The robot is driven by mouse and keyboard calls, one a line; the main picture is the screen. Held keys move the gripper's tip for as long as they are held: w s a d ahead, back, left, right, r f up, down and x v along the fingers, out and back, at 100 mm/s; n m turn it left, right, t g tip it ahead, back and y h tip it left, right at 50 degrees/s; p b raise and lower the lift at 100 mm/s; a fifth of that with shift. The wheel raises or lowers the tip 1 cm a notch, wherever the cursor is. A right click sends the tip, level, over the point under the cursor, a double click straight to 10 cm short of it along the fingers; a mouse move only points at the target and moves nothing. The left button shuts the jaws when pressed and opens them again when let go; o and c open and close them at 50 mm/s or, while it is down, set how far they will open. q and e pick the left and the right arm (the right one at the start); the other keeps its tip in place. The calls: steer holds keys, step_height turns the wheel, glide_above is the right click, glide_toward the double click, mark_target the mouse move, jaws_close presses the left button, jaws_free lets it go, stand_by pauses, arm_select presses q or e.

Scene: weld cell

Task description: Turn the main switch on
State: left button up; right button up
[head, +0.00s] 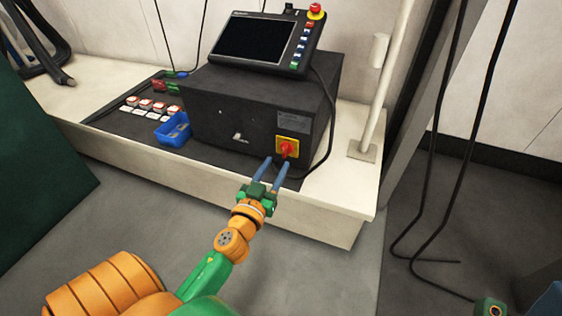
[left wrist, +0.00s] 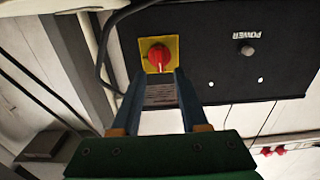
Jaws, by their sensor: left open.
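The main switch (head: 287,147) is a red rotary knob on a yellow square plate, low on the right of the dark cabinet's front (head: 225,125). It also shows in the left wrist view (left wrist: 158,56), beyond the fingertips. Its exact turn angle is hard to read. My left gripper (head: 276,162) is open and empty, its two blue fingers pointing at the switch from just in front and slightly below. In the left wrist view the fingertips (left wrist: 158,72) lie on either side of the knob's line; I cannot tell whether they touch the plate. My right gripper's fingers do not show.
A control panel (head: 258,40) with a screen, coloured buttons and a red stop button sits on the cabinet. A blue bin (head: 173,131) stands left of it on the white bench (head: 210,185). A black cable hangs right of the switch. A white post (head: 375,100) stands further right.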

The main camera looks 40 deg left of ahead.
mark_target(285, 155)
arm_select(q)
steer(key=x, duration=0.4)
steer(key=shift+w+a, duration=0.1)
steer(key=shift+w, duration=0.1)
jaws_close()
steer(key=shift+f, duration=0.1)
steer(key=shift+m, duration=0.3)
steer(key=m, duration=0.4)
steer(key=shift+m, duration=0.4)
steer(key=m, duration=0.3)
steer(key=shift+m+p, duration=0.3)
steer(key=shift+m, duration=0.1)
steer(key=m, duration=0.4)
steer(key=shift+f, duration=0.15)
steer(key=m, duration=0.4)
steer(key=shift+d, duration=0.25)
steer(key=shift+f+m, duration=0.1)
steer(key=shift+m, duration=0.4)
